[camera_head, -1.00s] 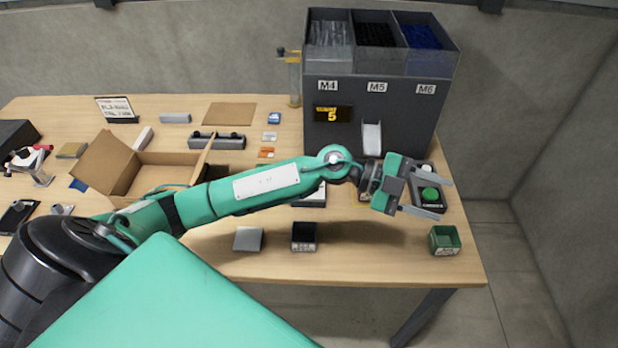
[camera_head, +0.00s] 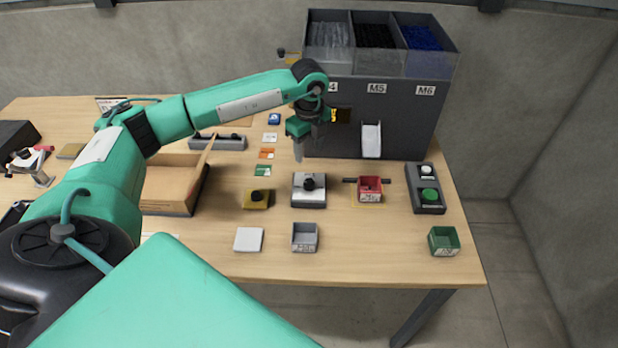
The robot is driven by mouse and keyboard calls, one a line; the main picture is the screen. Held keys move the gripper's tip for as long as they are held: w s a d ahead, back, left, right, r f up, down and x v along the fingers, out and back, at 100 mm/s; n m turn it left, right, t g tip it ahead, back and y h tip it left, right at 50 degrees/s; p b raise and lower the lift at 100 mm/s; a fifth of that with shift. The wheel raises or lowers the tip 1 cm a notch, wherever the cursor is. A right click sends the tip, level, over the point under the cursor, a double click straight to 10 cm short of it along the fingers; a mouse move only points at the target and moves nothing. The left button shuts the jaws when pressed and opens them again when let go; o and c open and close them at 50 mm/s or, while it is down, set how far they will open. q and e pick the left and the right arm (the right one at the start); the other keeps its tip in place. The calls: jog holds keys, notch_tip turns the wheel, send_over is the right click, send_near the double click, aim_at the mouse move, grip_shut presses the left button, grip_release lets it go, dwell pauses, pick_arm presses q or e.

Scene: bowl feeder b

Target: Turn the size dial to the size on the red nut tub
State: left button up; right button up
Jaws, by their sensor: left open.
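The red nut tub (camera_head: 370,184) stands at the front of the grey feeder, under its chute; the writing on its label is too small to read. A light box with a black knob (camera_head: 309,184), which looks like the size dial, stands to its left. A yellow block with a black knob (camera_head: 257,199) is further left. Which size the dial points to is not readable. My left gripper (camera_head: 299,151) is open and empty, pointing down above and behind the light dial box, apart from it. My right gripper is not in view.
The feeder (camera_head: 400,117) has bins marked M5 and M6; the third label and the display (camera_head: 341,115) are partly hidden by my arm. A button box (camera_head: 427,190), a green tub (camera_head: 443,241), a grey tub (camera_head: 304,238) and an open carton (camera_head: 172,185) stand around.

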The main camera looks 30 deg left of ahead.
aim_at(309, 182)
pick_arm(q)
notch_tip(309, 182, down, 11)
jog(key=shift+p, duration=1.2)
jog(key=shift+f, duration=0.45)
jog(key=c, duration=1)
